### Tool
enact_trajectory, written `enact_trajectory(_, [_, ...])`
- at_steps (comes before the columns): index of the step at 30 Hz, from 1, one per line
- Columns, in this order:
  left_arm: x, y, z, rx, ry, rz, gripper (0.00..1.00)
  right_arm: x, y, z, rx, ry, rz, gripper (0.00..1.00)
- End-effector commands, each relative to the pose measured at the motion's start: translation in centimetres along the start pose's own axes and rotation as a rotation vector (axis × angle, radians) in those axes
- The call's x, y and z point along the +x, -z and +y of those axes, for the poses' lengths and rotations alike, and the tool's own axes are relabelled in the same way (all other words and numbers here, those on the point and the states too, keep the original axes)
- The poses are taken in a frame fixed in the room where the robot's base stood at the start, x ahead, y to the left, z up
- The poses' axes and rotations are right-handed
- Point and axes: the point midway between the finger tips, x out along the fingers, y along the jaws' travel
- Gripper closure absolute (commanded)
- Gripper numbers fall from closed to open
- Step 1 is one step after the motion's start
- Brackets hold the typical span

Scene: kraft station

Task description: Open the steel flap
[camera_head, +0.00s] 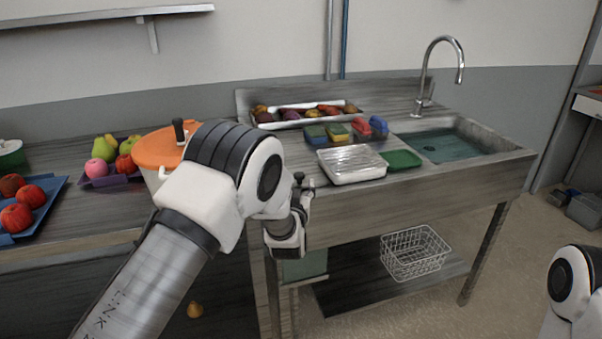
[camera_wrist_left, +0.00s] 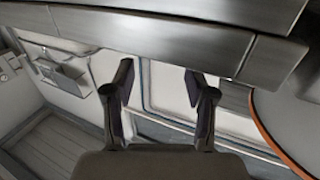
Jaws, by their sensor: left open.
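I cannot pick out the steel flap for certain in either view. In the left wrist view a grey, brushed panel or edge (camera_wrist_left: 150,30) crosses the top, just beyond my fingertips; I cannot tell whether it is the flap. My left gripper (camera_wrist_left: 158,78) is open, with both fingers apart and nothing seen between them. In the head view my left gripper (camera_head: 302,188) is small and partly hidden by its wrist, near the left front corner of the sink table. Only a piece of my right arm shows at the lower right; its gripper is out of view.
The sink table (camera_head: 440,185) carries a steel tray (camera_head: 352,163), a green tray (camera_head: 401,160) and sponges (camera_head: 338,132). An orange-lidded pot (camera_head: 157,147) stands left of my arm. A wire basket (camera_head: 413,252) sits on the lower shelf.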

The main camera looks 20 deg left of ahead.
Motion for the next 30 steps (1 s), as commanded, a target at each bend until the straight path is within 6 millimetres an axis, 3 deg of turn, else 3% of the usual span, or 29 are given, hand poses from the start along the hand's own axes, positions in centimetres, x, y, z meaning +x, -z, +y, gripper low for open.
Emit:
enact_trajectory(6, [4.3, 0.1, -0.1, -0.002, 0.003, 0.001, 0.44, -0.5, 0.0, 0.0, 0.0, 0.0, 0.0, 0.6])
enact_trajectory(9, [5.4, 0.1, -0.1, -0.001, 0.002, 0.001, 0.44, -0.6, 0.0, 0.0, 0.0, 0.0, 0.0, 0.6])
enact_trajectory(17, [5.9, 0.0, -0.1, 0.001, 0.001, -0.001, 0.44, -0.6, 0.0, 0.0, 0.0, 0.0, 0.0, 0.6])
enact_trajectory(18, [5.9, 0.0, -0.1, 0.001, 0.001, -0.001, 0.48, -0.6, 0.0, 0.0, 0.0, 0.0, 0.0, 0.6])
enact_trajectory(22, [5.9, 0.0, -0.1, 0.0, 0.001, 0.0, 0.94, -0.6, 0.0, 0.0, 0.0, 0.0, 0.0, 0.6])
enact_trajectory(23, [5.9, 0.0, -0.1, 0.0, 0.001, -0.001, 1.0, -0.6, 0.0, 0.0, 0.0, 0.0, 0.0, 0.6])
enact_trajectory(30, [5.9, 0.1, -0.1, -0.001, 0.001, -0.004, 1.0, -0.7, 0.0, 0.0, 0.0, 0.0, 0.0, 0.6])
